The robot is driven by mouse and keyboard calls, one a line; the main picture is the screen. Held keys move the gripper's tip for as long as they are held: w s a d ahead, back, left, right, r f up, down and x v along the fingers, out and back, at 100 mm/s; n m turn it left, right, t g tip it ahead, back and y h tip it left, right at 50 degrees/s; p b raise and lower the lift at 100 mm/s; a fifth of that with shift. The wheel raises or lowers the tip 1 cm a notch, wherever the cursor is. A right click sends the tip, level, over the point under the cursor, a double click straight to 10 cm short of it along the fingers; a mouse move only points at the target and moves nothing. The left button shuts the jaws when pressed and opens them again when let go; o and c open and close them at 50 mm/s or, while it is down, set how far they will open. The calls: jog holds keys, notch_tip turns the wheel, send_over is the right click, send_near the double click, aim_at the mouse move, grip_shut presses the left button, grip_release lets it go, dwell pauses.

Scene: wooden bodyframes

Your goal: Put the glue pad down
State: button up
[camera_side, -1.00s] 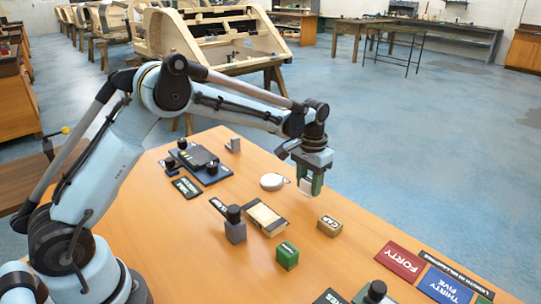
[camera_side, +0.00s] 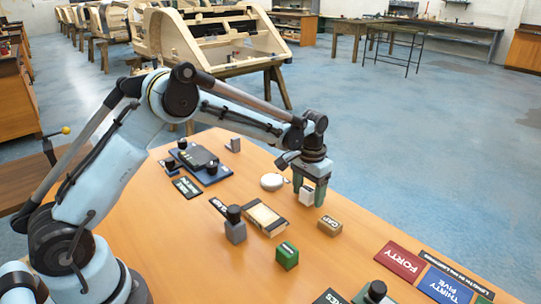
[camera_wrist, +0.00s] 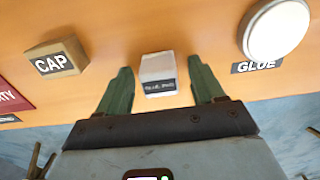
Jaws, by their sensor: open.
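The glue pad is a small white block with a dark label, and it stands between my gripper's fingers in the side view (camera_side: 307,197) and in the wrist view (camera_wrist: 158,68). My gripper (camera_wrist: 160,85) has two green fingers spread apart, with a gap on each side of the pad. In the side view my gripper (camera_side: 309,193) is low over the table's far edge. The pad appears to rest on the table, though its underside is hard to see.
A round white pot (camera_wrist: 278,30) by a GLUE label is right of the pad in the wrist view. A wooden CAP block (camera_side: 329,225) is on the other side. A wooden tray (camera_side: 265,219) and green block (camera_side: 286,256) lie nearer the camera. The table edge is close.

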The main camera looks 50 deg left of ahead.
aim_at(309, 188)
jog(key=s+r+t, duration=0.1)
jog(key=s+r, duration=0.2)
jog(key=r, duration=0.5)
jog(key=s+r+t, duration=0.1)
jog(key=s+r, duration=0.2)
jog(key=r, duration=0.6)
jog(key=s+f+t, duration=0.1)
jog(key=s, duration=0.4)
jog(key=s+f+t, duration=0.1)
jog(key=s+t, duration=0.1)
jog(key=s, duration=0.3)
jog(key=s+a+f+t, duration=0.1)
jog(key=s, duration=0.4)
jog(key=shift+s+t, duration=0.1)
jog(key=shift+t, duration=0.3)
jog(key=shift+s+f, duration=0.35)
